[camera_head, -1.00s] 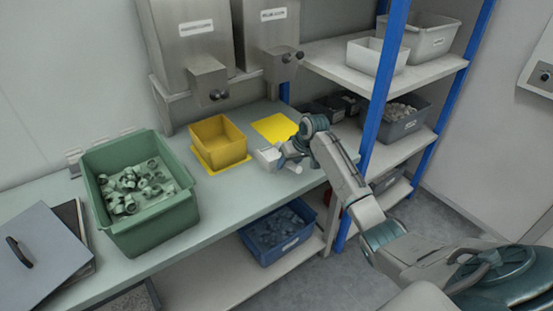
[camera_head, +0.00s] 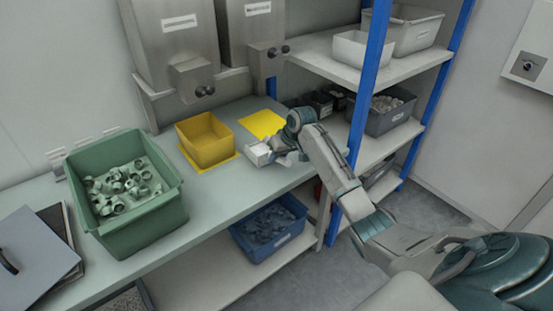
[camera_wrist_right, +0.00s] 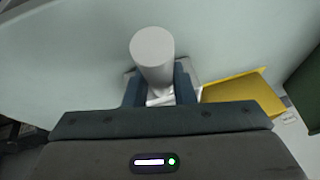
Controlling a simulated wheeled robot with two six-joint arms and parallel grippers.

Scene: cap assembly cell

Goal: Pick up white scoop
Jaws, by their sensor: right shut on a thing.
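The white scoop (camera_head: 258,154) is at the front right of the bench, to the right of the yellow bin. My right gripper (camera_head: 279,152) is at the scoop and shut on it. In the right wrist view, the scoop's pale round handle (camera_wrist_right: 153,47) stands up between the two dark fingers, and part of its body shows behind and below the handle. I cannot tell whether the scoop still touches the bench. My left gripper is not in view.
The yellow bin (camera_head: 206,143) stands left of the scoop, with a flat yellow mat (camera_head: 262,124) behind. A green crate (camera_head: 150,226) of fittings is farther left. A blue shelf post (camera_head: 369,75) rises right of my right arm. Steel dispensers (camera_head: 178,35) stand at the back.

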